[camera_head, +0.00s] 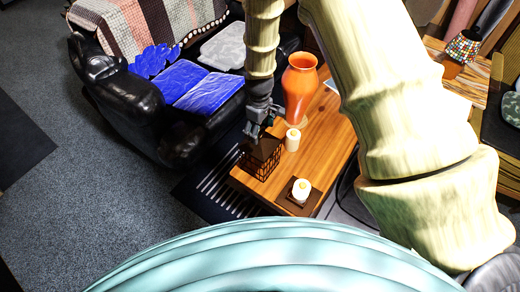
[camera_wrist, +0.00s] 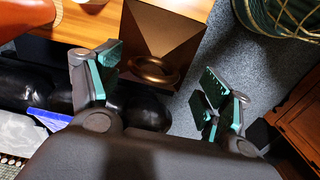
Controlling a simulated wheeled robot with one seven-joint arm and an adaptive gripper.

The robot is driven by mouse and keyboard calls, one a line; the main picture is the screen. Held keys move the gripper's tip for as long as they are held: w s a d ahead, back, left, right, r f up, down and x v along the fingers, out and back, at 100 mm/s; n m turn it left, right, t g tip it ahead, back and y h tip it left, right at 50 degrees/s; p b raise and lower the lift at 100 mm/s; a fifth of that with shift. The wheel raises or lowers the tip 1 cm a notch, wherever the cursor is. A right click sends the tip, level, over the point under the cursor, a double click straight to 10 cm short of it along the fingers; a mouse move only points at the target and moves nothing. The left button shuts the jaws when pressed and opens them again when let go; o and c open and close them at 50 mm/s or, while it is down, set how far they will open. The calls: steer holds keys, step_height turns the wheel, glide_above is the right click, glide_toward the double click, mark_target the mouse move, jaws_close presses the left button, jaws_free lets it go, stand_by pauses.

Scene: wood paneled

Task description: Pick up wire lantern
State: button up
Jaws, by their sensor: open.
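The wire lantern (camera_head: 260,161) is a dark brown, boxy lantern with wire sides. It stands upright at the near left end of the wooden coffee table (camera_head: 322,150). In the wrist view its pyramid-shaped brown top (camera_wrist: 163,32) and ring handle (camera_wrist: 153,70) show between and beyond the fingers. My gripper (camera_head: 257,133) is just above the lantern's top, pointing down. In the wrist view my gripper (camera_wrist: 160,77) has its fingers wide apart with nothing held. I cannot tell whether any finger touches the lantern.
A white candle (camera_head: 292,139) stands close right of the lantern. Another candle (camera_head: 301,189) sits on a dark square base nearer me. An orange vase (camera_head: 299,86) stands behind. A black sofa (camera_head: 135,108) with blue cushions is left. Open carpet (camera_head: 75,190) lies left.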

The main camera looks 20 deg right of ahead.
mark_target(260, 138)
steer(key=f, duration=0.2)
steer(key=f+p, duration=0.1)
steer(key=shift+w+d+f, duration=0.2)
steer(key=shift+w, duration=0.1)
steer(key=shift+f, duration=0.75)
steer(key=shift+c, duration=0.2)
jaws_close()
